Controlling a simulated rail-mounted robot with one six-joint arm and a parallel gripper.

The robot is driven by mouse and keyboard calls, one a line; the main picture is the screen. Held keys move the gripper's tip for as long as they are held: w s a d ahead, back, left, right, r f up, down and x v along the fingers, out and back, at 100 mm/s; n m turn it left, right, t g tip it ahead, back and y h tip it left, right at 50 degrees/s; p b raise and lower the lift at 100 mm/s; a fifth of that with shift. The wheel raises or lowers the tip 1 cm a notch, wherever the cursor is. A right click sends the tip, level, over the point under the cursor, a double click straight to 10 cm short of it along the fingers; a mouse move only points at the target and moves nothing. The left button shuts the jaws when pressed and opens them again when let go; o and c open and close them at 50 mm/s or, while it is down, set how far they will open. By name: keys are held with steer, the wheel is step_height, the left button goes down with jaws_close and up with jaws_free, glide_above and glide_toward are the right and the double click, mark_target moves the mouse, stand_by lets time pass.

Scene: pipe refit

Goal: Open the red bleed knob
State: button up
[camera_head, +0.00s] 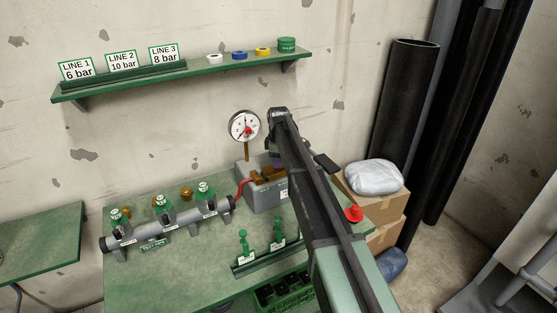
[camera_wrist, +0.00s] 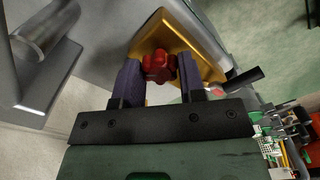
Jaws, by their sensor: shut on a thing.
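The red bleed knob (camera_wrist: 159,66) shows in the wrist view, on a brass body (camera_wrist: 183,38). My gripper (camera_wrist: 158,74) has its two dark purple fingers on either side of the knob, shut on it. In the head view the brass body (camera_head: 262,178) sits on a grey box (camera_head: 262,197) on the bench, below a pressure gauge (camera_head: 244,126). There my arm hides the knob and most of the gripper. The gauge needle is too small to read.
A rack (camera_head: 265,257) of green-handled tools stands in front. A shelf (camera_head: 200,70) hangs behind.

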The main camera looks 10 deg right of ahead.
steer(key=m, duration=1.2)
steer(key=shift+m, duration=0.4)
steer(key=m, duration=1.2)
steer(key=o, duration=0.8)
